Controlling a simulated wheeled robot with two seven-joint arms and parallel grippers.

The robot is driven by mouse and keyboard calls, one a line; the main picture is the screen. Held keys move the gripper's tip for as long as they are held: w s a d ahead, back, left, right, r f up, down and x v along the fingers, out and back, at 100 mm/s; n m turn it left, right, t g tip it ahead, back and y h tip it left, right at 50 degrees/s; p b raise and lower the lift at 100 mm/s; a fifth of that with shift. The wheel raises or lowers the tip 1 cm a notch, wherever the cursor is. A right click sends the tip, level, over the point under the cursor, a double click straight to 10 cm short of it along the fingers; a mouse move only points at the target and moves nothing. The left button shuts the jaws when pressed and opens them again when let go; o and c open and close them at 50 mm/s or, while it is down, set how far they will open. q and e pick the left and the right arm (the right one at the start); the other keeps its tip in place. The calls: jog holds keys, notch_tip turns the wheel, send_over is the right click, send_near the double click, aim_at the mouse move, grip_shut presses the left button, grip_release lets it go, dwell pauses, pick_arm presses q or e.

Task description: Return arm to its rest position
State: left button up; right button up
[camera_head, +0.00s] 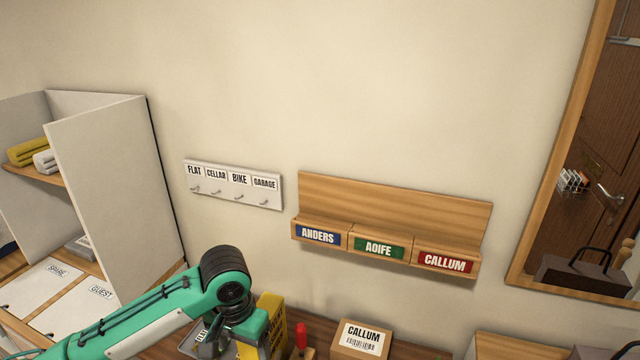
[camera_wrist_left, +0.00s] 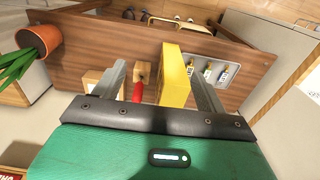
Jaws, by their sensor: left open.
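My left arm comes in from the left in the head view and bends down over the wooden bench top (camera_head: 407,352). The left gripper's tips are hidden there behind the wrist. In the left wrist view, my left gripper (camera_wrist_left: 157,72) is open, its two grey fingers spread apart. A yellow box-like item (camera_wrist_left: 174,75) appears between the fingers, with gaps on both sides; it also shows beside the wrist in the head view (camera_head: 272,312). I cannot tell how far below the fingers it is. My right gripper is not in view.
A red-handled tool (camera_head: 301,336) and a cardboard box labelled CALLUM (camera_head: 361,340) stand close right of the wrist. A key rack (camera_head: 234,184) and name-labelled wall shelf (camera_head: 394,218) hang behind. A potted plant (camera_wrist_left: 38,42) stands at left in the wrist view.

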pick_arm(q)
jog(key=s+d+f+t+h, duration=0.2)
jog(key=s+d+f+h, duration=0.25)
jog(key=s+f, duration=0.5)
jog(key=s+a+f+n+t+y, duration=0.15)
jog(key=s+a+f+y, duration=0.3)
jog(key=s+a, duration=0.85)
notch_tip(320, 180, down, 34)
jog(key=g+b, duration=0.2)
jog(key=b, duration=0.1)
jog(key=s+a+f+b, duration=0.2)
jog(key=s+a+f, duration=0.1)
jog(key=s+f, duration=1.6)
notch_tip(320, 180, down, 3)
jog(key=shift+r+g, duration=0.1)
jog(key=shift+g, duration=0.25)
jog(key=shift+s+a+f, duration=0.1)
jog(key=shift+s+f, duration=0.1)
jog(key=shift+s, duration=0.35)
jog(key=shift+c, duration=0.2)
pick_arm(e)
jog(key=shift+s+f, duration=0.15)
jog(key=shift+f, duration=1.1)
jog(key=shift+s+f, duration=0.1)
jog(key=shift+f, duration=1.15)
